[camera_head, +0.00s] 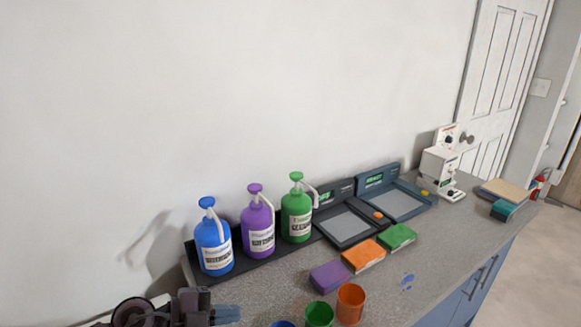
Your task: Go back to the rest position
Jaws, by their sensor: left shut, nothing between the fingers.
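My left gripper (226,314) shows at the bottom left edge, low over the near end of the grey counter (270,298). Its fingers are shut and nothing is seen between them. It is in front of the blue pump bottle (213,245) and apart from it. My right gripper is not in view. A purple bottle (258,229) and a green bottle (297,214) stand upright beside the blue one on a black tray (190,256) against the wall.
Purple (329,277), orange (363,256) and green (397,237) blocks lie in a row. Green (319,315) and orange (350,304) cups stand near the front, with a blue cup (283,324) partly cut off. Two scales (345,227) (393,203) and a white instrument (440,172) stand behind. A blue spot (407,281) marks the counter.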

